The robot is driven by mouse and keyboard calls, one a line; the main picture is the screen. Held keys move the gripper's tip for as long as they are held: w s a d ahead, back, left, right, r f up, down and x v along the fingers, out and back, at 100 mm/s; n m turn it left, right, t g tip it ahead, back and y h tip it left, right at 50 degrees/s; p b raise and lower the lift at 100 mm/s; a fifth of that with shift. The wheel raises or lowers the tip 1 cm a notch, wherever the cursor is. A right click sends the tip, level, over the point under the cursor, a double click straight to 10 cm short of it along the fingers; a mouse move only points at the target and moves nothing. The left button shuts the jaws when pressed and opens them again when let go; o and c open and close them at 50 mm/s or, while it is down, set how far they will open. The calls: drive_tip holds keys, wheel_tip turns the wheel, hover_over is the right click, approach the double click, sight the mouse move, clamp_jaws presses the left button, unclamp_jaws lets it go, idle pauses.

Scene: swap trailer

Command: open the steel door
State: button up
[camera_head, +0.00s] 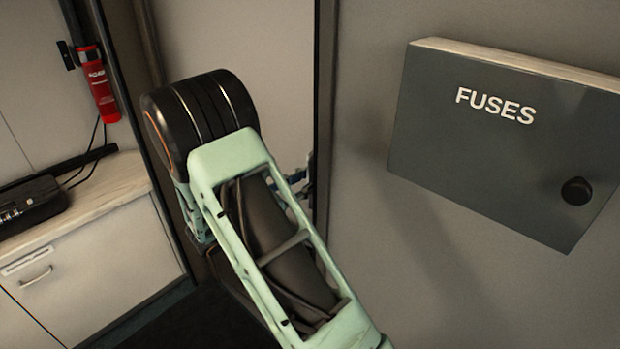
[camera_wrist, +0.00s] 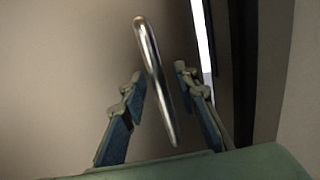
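The door (camera_wrist: 60,70) is a plain grey-beige panel filling the left of the wrist view. I take the pale panel (camera_head: 245,45) behind my arm in the head view to be the same door. A shiny steel bar handle (camera_wrist: 148,45) stands slightly tilted on it. My gripper (camera_wrist: 159,78) is open, with one finger on each side of the handle. A gap shows between the handle and each finger. In the head view my gripper (camera_head: 300,182) is mostly hidden behind my arm, and the handle cannot be made out there.
A grey box marked FUSES (camera_head: 450,150) with a black knob juts from the right wall. A counter (camera_head: 120,190) with a black case (camera_head: 30,200) stands at left. A red fire extinguisher (camera_head: 100,90) hangs above it. A bright narrow strip (camera_wrist: 202,35) shows right of the door.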

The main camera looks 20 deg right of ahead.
clamp_jaws()
idle(0.3)
drive_tip(key=w+b+x, duration=0.1)
drive_tip(key=w+x, duration=0.1)
drive_tip(key=x, duration=1.2)
drive_tip(key=shift+w+a, duration=0.25)
drive_tip(key=shift+a, duration=0.1)
unclamp_jaws()
drive_tip(key=shift+a, duration=0.1)
